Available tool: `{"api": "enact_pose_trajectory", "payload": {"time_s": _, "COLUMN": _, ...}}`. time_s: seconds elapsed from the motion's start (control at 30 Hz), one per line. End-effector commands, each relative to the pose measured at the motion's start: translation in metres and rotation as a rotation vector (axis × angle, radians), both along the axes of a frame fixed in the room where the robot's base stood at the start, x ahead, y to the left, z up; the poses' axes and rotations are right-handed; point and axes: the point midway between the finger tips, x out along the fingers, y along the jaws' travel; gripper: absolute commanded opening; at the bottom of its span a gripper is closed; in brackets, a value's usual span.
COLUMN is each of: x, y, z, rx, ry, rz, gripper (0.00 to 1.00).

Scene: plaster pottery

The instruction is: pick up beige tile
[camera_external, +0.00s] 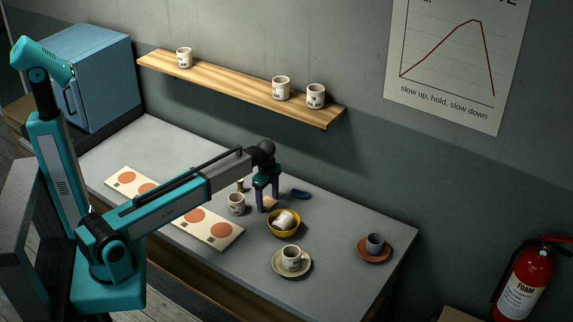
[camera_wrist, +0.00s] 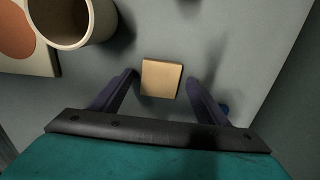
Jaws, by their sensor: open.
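The beige tile (camera_wrist: 161,79) is a small square block lying flat on the grey table. In the wrist view it sits between the two dark fingers of my gripper (camera_wrist: 161,84), with a gap on each side. In the external view my gripper (camera_external: 267,203) points down over the table, and the tile (camera_external: 270,203) shows partly between its fingers. My gripper is open and holds nothing. I cannot tell exactly how high the fingertips are above the table.
A mug (camera_external: 236,204) stands close on the left; it also shows in the wrist view (camera_wrist: 72,20). A yellow bowl (camera_external: 283,223) with a white item in it is just in front. A blue object (camera_external: 300,194) lies behind right. A board with orange discs (camera_external: 208,229) is left.

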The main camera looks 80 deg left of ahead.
Motion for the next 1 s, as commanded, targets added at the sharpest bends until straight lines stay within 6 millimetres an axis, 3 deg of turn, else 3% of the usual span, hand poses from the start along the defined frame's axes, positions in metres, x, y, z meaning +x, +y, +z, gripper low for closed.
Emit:
{"api": "enact_pose_trajectory", "payload": {"time_s": 0.23, "x": 0.0, "y": 0.0, "z": 0.0003, "rx": 0.0, "ry": 0.0, "rz": 0.0, "gripper": 0.69}}
{"api": "enact_pose_trajectory", "payload": {"time_s": 0.53, "x": 0.0, "y": 0.0, "z": 0.0005, "rx": 0.0, "ry": 0.0, "rz": 0.0, "gripper": 0.23}}
{"api": "enact_pose_trajectory", "payload": {"time_s": 1.0, "x": 0.0004, "y": 0.0002, "z": 0.0078, "rx": 0.001, "ry": -0.001, "rz": 0.0, "gripper": 0.22}}
